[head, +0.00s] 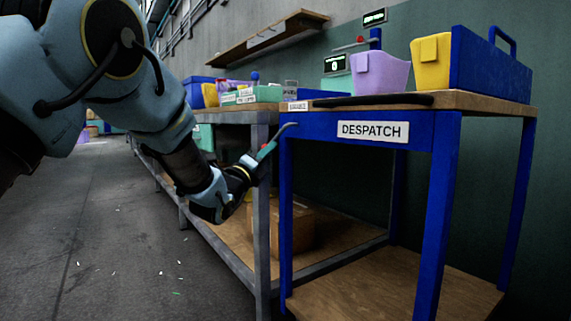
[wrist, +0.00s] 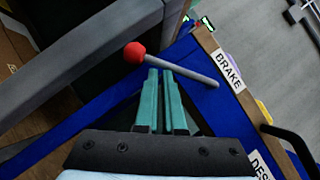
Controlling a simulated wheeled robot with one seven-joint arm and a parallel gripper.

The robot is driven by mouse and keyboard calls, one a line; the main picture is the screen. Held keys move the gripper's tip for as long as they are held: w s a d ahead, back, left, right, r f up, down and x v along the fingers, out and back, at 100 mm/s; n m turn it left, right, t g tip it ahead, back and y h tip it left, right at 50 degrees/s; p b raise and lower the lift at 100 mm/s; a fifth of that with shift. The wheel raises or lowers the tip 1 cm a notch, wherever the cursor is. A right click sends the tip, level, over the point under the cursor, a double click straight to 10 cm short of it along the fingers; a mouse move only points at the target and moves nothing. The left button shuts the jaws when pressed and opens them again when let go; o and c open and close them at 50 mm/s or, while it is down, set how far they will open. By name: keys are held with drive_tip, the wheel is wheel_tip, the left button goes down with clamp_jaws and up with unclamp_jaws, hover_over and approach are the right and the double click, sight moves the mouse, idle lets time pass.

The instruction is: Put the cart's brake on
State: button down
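The cart is a blue-framed table with a wooden top and a DESPATCH label (head: 373,131) on its front rail; its blue frame (head: 440,190) stands at the right in the head view. The brake lever is a grey rod (wrist: 190,73) with a red ball knob (wrist: 134,52), beside a white BRAKE label (wrist: 228,71) in the wrist view. In the head view the grey rod (head: 286,129) sticks out at the cart's near left corner. My gripper (wrist: 160,72) has its teal fingers together, their tips right at the rod. Whether they touch it I cannot tell.
A grey-framed bench (head: 261,190) stands close on the cart's left, with bins on top and a cardboard box (head: 292,228) below. A purple bin (head: 379,76), a yellow bin (head: 430,62) and a blue carrier (head: 488,66) stand on the cart. The floor at left is open.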

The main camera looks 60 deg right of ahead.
drive_tip(key=shift+w+d+r, duration=0.1)
drive_tip(key=shift+w+r, duration=0.05)
drive_tip(key=shift+w, duration=0.2)
drive_tip(key=shift+w+r, duration=0.15)
drive_tip(key=shift+r, duration=0.1)
drive_tip(key=shift+f, duration=0.1)
